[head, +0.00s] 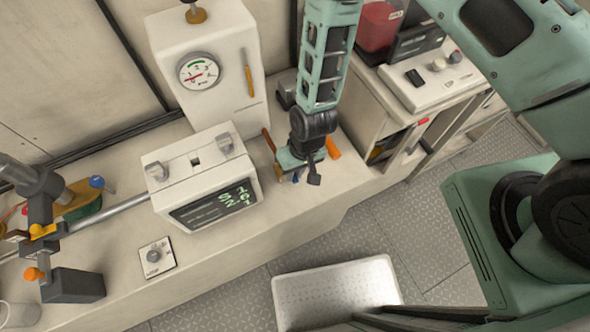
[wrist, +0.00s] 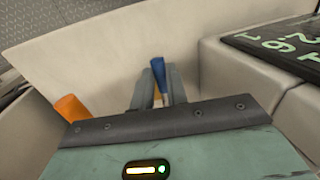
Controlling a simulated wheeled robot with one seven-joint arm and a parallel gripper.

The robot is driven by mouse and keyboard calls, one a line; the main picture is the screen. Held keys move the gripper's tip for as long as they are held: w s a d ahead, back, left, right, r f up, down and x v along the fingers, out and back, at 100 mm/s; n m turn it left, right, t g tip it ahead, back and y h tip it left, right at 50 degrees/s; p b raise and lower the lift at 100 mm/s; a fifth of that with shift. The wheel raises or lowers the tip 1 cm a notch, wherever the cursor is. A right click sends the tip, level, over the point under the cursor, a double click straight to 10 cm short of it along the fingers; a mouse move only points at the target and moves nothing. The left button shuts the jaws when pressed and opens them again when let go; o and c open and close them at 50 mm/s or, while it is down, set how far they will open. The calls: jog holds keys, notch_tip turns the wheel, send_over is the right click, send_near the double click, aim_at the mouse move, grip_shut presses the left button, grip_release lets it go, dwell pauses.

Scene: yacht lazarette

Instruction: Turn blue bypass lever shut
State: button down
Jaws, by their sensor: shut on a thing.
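The blue lever (wrist: 158,72) stands between the two fingers of my gripper (wrist: 157,88) in the wrist view, its blue end showing above the base of the jaws. The gripper is shut on it. In the head view my gripper (head: 293,177) is low at the front edge of the counter, right of the white display box, and a small bit of blue (head: 296,179) shows at its fingers. The lever's lower part and pivot are hidden by the gripper.
An orange handle (head: 332,147) is close beside my gripper; an orange piece also shows in the wrist view (wrist: 70,106). The white display box (head: 183,169) is to the left. A gauge cabinet (head: 221,80) stands behind. A metal tray (head: 335,293) lies below the counter.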

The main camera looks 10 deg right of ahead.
jog(key=shift+a, duration=0.1)
jog(key=shift+s+a+m+b, duration=0.1)
jog(key=shift+a+m+b, duration=0.2)
jog(key=shift+m, duration=0.3)
jog(key=shift+s+a+m+b, duration=0.1)
jog(key=shift+a+m+b, duration=0.1)
jog(key=shift+m+b, duration=0.3)
jog(key=shift+w+a+m+t+b, duration=0.15)
jog(key=shift+a+m+t+b, duration=0.35)
jog(key=shift+m, duration=0.85)
jog(key=shift+w+a+m+t+b, duration=0.15)
jog(key=shift+a+m, duration=0.55)
jog(key=shift+m, duration=0.7)
jog(key=shift+w+a+m+t+b, duration=0.1)
jog(key=shift+a+m+t+b, duration=0.35)
jog(key=shift+m, duration=0.9)
jog(key=shift+a, duration=0.2)
jog(key=c, duration=1.4)
grip_release()
